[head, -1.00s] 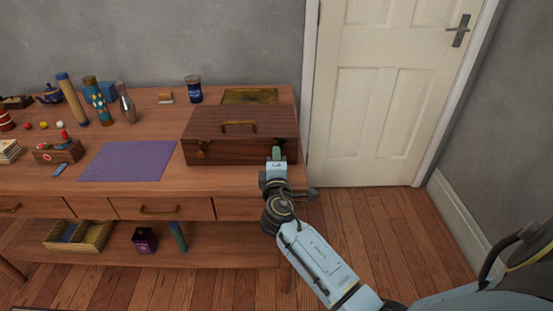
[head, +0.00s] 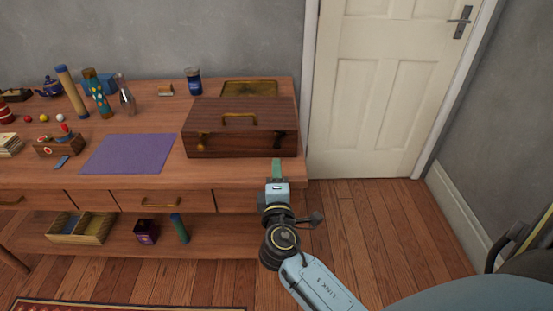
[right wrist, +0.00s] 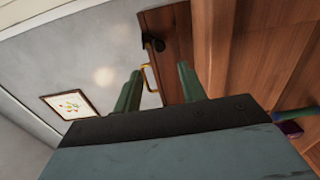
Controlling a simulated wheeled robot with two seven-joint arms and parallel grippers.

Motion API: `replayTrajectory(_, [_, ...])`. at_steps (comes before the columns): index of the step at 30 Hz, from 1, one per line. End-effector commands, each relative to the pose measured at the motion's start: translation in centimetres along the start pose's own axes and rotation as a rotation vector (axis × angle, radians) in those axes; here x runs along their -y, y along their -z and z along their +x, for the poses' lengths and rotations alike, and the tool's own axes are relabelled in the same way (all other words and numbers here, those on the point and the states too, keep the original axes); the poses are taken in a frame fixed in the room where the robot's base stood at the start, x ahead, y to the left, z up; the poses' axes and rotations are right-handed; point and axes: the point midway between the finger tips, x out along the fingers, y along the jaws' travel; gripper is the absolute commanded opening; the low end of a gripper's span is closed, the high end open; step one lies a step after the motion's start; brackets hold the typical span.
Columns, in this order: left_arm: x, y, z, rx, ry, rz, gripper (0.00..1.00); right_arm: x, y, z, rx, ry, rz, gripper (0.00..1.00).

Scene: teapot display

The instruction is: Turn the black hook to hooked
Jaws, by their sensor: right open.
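A dark wooden box (head: 240,146) with a brass lid handle (head: 240,118) stands shut on the desk. A brass fitting (head: 201,142) shows on the left of its front. In the right wrist view a small black fitting (right wrist: 153,44), apparently the black hook, sits on brown wood beyond my fingers; its exact angle is unclear. My right gripper (head: 277,164) is open and empty, in front of the box's right end and apart from it. Its two green fingers also show in the right wrist view (right wrist: 158,70). My left gripper is out of view.
The desk (head: 230,174) holds a purple mat (head: 128,154), a dark blue jar (head: 194,81) and a brass-coloured tray (head: 249,89) behind the box. Several small things stand at the left. A white door (head: 375,90) is at the right, with clear floor before it.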

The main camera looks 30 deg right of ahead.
Motion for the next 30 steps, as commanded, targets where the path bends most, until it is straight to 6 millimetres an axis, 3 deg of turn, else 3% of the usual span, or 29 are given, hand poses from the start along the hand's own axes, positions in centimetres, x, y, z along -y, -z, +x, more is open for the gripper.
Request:
replayTrajectory(3, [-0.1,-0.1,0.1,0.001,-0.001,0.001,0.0,0.0,0.0,-2.2,0.001,0.002,0.001,0.41])
replayTrajectory(9, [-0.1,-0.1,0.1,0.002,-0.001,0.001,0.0,0.0,0.0,-3.9,0.001,0.0,-0.001,0.41])
replayTrajectory(30, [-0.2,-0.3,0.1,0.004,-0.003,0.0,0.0,0.0,0.0,-4.1,0.001,0.0,-0.001,0.41])
